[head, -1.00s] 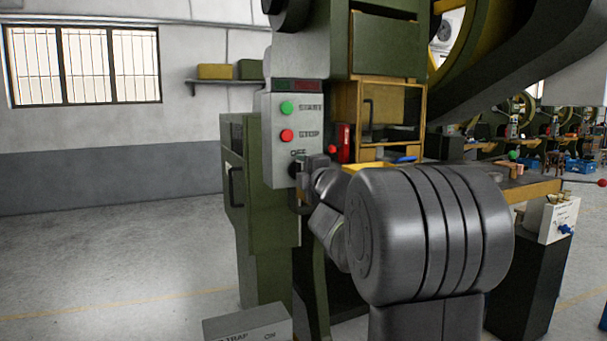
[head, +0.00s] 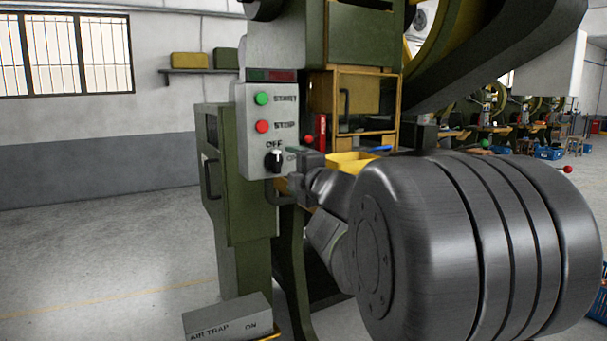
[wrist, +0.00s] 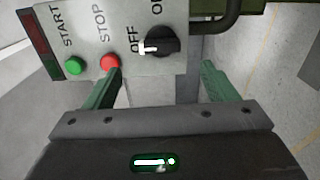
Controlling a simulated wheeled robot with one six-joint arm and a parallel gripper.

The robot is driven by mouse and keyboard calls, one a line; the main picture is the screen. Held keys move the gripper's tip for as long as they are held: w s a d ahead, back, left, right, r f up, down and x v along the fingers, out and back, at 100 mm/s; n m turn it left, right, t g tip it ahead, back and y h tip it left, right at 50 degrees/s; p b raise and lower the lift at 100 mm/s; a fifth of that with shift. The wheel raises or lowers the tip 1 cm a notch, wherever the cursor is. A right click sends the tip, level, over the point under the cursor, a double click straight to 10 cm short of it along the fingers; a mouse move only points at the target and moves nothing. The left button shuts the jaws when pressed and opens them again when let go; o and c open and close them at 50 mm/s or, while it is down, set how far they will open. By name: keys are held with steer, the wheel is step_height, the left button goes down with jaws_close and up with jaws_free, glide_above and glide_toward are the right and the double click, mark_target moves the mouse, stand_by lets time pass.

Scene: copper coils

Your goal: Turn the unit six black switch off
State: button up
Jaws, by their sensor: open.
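The black rotary switch (head: 274,161) is on the grey control panel (head: 254,110), below the red STOP button (head: 262,126). Its white mark is at the top, by the OFF label. In the wrist view the switch (wrist: 163,42) has its white mark pointing left at OFF, while the ON label lies above. My gripper (wrist: 160,76) is open and empty. Its green fingers lie below the switch in that view, one to each side, apart from it. In the head view my gripper (head: 296,160) is just right of the switch, its fingers partly hidden by my wrist.
A green START button (head: 262,98) sits above STOP. A curved dark handle or pipe (wrist: 230,15) is close to the switch. The green press cabinet (head: 240,200) stands behind the panel. A grey AIR TRAP box (head: 228,318) is low in front. Floor at left is clear.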

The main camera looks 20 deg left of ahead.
mark_target(278, 163)
steer(key=v, duration=0.5)
steer(key=shift+p, duration=0.3)
steer(key=b+x, duration=0.1)
steer(key=x, duration=1.1)
steer(key=shift+w, duration=0.1)
steer(key=shift+b+x, duration=0.3)
steer(key=shift+x, duration=0.55)
